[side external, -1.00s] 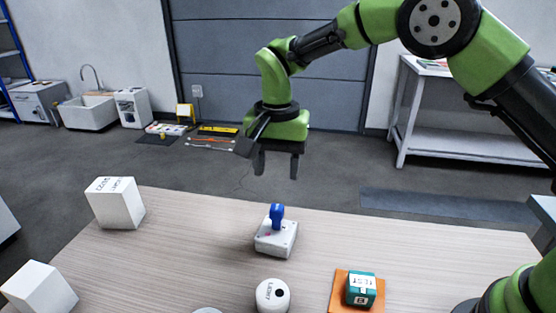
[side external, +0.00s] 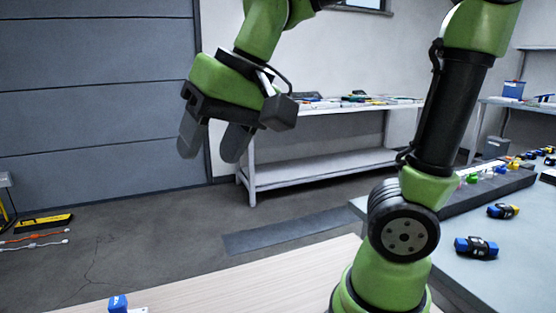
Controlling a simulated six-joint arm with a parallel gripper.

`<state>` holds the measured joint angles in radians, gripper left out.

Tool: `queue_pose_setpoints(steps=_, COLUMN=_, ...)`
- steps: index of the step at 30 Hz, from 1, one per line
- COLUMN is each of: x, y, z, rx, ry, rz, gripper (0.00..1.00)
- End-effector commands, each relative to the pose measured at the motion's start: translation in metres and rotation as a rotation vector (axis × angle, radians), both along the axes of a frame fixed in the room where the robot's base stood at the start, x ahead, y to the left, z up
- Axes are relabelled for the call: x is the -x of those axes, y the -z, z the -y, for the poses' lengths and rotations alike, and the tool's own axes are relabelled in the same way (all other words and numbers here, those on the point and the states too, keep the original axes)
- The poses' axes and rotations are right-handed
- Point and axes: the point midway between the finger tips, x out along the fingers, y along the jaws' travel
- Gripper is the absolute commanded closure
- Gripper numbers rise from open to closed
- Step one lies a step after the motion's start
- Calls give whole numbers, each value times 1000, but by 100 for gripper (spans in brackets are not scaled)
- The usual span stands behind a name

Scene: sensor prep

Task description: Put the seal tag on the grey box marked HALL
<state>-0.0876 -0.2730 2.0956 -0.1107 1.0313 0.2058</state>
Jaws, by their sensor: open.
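My gripper (side external: 209,157) hangs in the upper left of the side view, above the level of the wooden table. Its two dark fingers are apart, with nothing between them. No grey box marked HALL can be made out in this view. I cannot make out a seal tag either. Most of the work table is outside the picture.
A blue knob (side external: 118,303) shows at the bottom edge, on the wooden table (side external: 235,288). A grey side table (side external: 490,285) at right holds blue-and-black parts (side external: 476,247) and a dark rack (side external: 488,193) with coloured pieces. A white bench (side external: 320,168) stands behind.

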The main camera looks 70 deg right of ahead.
Motion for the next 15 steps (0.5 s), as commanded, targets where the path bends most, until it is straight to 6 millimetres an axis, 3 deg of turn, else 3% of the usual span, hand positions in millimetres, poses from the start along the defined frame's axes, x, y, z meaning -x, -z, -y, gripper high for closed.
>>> queue_pose_setpoints(steps=1, x=19, y=-2, z=5, rx=4, ry=-14, rz=49, gripper=48)
queue_pose_setpoints(steps=6, x=62, y=8, z=12, rx=30, ry=-60, rz=161, gripper=48)
queue_pose_setpoints(steps=10, x=77, y=15, z=13, rx=45, ry=-79, rz=207, gripper=48)
queue_pose_setpoints(steps=15, x=82, y=18, z=14, rx=51, ry=-86, rz=219, gripper=48)
